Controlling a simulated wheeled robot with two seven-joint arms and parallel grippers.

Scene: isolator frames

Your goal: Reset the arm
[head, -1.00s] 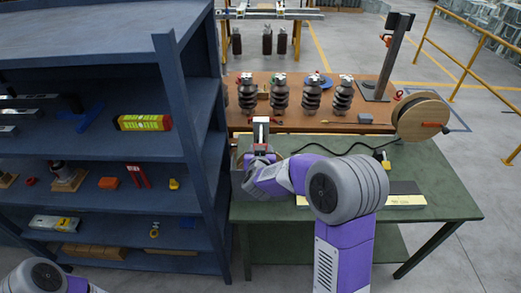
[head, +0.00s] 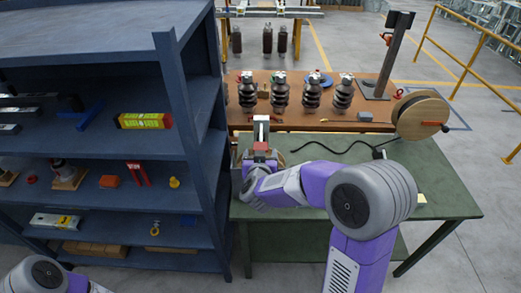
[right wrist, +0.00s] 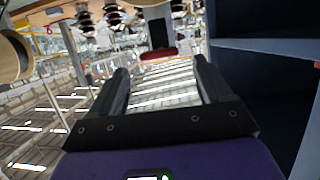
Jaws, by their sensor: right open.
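My right arm (head: 300,186) reaches in over the green table and bends toward its left end. In the right wrist view my right gripper (right wrist: 160,66) shows two dark fingers spread apart with nothing between them. A dark upright thing with a red part (right wrist: 160,54) appears beyond the fingertips. In the head view the right fingers cannot be made out behind the wrist. Of my left arm (head: 40,277) only a part shows at the bottom left corner; its gripper is out of view.
A blue shelf (head: 190,120) with tools stands close on the left. The green table (head: 440,180) carries a black cable (head: 330,150) and a wooden reel (head: 422,115). Several dark isolators (head: 311,95) stand on the brown table behind. The green table's right end is mostly bare.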

